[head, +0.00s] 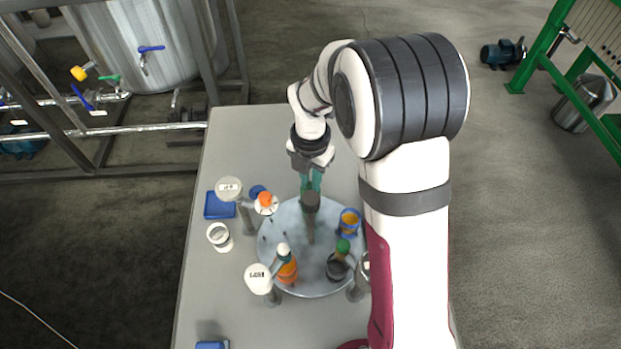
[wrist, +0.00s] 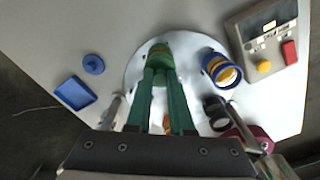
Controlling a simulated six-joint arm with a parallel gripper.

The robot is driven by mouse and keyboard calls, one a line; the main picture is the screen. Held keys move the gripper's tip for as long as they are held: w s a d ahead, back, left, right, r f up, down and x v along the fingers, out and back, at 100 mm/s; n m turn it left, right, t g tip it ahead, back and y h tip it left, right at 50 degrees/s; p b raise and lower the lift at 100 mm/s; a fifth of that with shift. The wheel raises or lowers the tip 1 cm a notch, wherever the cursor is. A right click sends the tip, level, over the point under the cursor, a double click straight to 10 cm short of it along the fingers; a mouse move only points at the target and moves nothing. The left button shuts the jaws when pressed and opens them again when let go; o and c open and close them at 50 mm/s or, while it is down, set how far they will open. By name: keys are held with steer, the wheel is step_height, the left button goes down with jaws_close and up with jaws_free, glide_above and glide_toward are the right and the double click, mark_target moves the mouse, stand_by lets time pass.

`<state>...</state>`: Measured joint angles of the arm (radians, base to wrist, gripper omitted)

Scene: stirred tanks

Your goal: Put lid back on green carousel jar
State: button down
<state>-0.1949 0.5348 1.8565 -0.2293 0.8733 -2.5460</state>
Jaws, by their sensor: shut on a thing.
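My gripper (wrist: 160,76) has two long green fingers pointing down at the back of the round carousel (head: 270,231). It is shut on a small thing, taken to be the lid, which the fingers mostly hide. The green jar (wrist: 159,50) shows at the fingertips in the wrist view, on the carousel plate. Whether the lid sits on the jar or is held just above it, I cannot tell. In the head view the dark centre post (head: 310,207) and the fingers hide this spot.
An open blue jar (head: 349,223) with yellow inside stands right of my gripper. Other carousel jars carry orange, white and green lids. A blue lid (wrist: 93,64) and blue tray (wrist: 75,93) lie left on the table. Capped posts (head: 229,189) ring the carousel. A control box (wrist: 268,40) is at right.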

steer(key=shift+f, duration=0.15)
stand_by(0.4)
steer(key=c, duration=0.7)
jaws_free()
steer(key=o, duration=0.5)
steer(key=shift+c, duration=0.2)
steer(key=shift+r, duration=3.55)
jaws_close()
